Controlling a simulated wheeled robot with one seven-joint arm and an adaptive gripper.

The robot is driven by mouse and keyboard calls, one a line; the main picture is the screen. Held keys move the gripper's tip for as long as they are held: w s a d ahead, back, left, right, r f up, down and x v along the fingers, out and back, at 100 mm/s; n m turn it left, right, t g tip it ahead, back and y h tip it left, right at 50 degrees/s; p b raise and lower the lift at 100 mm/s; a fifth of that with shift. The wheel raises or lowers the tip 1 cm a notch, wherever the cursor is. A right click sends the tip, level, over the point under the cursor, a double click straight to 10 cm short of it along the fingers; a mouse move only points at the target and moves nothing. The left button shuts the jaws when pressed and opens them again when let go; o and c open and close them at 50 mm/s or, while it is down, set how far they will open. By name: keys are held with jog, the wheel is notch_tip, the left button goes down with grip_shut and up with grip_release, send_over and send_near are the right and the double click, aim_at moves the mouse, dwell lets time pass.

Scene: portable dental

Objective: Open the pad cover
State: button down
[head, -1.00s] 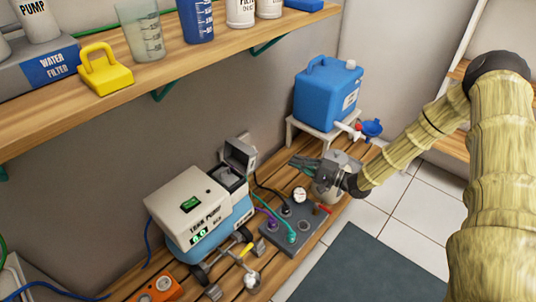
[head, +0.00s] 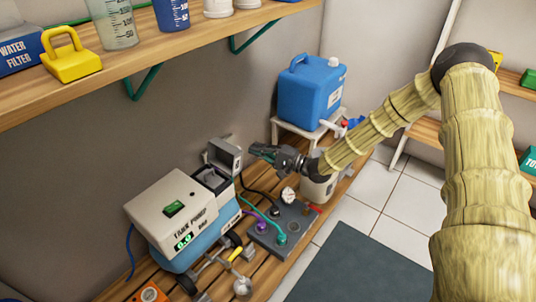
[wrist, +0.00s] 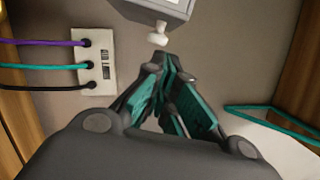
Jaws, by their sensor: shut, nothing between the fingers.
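My gripper (head: 256,150) is shut and empty, just to the right of the lid's upper part. In the wrist view, my shut fingertips (wrist: 165,62) are just below a white knob on a grey box-like part (wrist: 160,8), which may be the lid. I cannot tell whether they touch it.
A grey control box (head: 285,228) with purple, green and black cables and a gauge sits below my gripper. A blue jug (head: 310,92) stands on a white stand behind. A wooden shelf (head: 170,45) overhangs at upper left. A wall socket plate (wrist: 97,62) holds cables.

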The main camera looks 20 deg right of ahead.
jog(key=shift+s+a+r+b, duration=0.2)
jog(key=shift+s+a, duration=0.2)
jog(key=shift+a, duration=0.15)
jog(key=shift+s+a+r+b, duration=0.2)
jog(key=shift+s+a, duration=0.15)
jog(key=shift+a, duration=0.2)
jog(key=shift+s+a+r+n+p, duration=0.2)
jog(key=shift+a+r+n+p, duration=0.25)
jog(key=shift+p, duration=0.65)
jog(key=shift+s+a+r+n+p, duration=0.2)
jog(key=shift+r+p, duration=0.3)
jog(key=shift+p, duration=0.6)
jog(key=shift+w+d, duration=0.1)
jog(key=shift+d, duration=0.05)
jog(key=s+d+p, duration=0.4)
jog(key=d, duration=0.6)
jog(key=shift+s+d+f, duration=0.3)
jog(key=shift+s+f, duration=0.05)
